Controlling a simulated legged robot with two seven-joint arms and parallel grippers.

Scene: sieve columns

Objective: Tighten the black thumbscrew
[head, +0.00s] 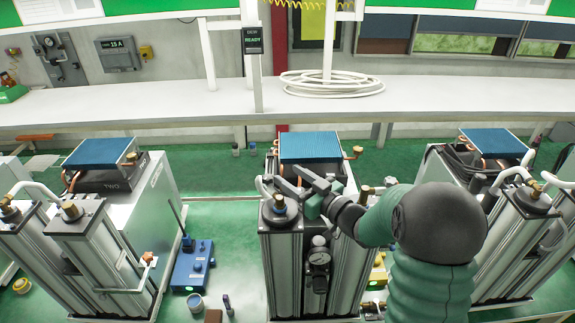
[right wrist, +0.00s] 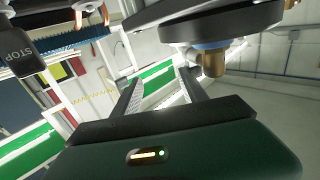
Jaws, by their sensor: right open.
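My right gripper (head: 298,183) is over the top of the middle sieve-column unit, its fingers pointing left and away above the left column (head: 282,245). In the right wrist view the gripper's two fingers (right wrist: 158,90) are apart with nothing between them. A brass fitting with a blue ring (right wrist: 213,62) shows beyond the right finger, beside a dark round cap (right wrist: 222,22). A dark-topped brass fitting (head: 280,203) sits on the left column's cap. I cannot pick out the black thumbscrew with certainty. My left gripper is out of view.
A pressure gauge (head: 319,258) sits between the middle columns. A blue radiator (head: 310,147) stands behind them. Similar units stand left (head: 85,235) and right (head: 520,235). A white bench (head: 160,103) with a coiled hose (head: 332,84) runs behind. A blue pedal box (head: 193,265) is on the floor.

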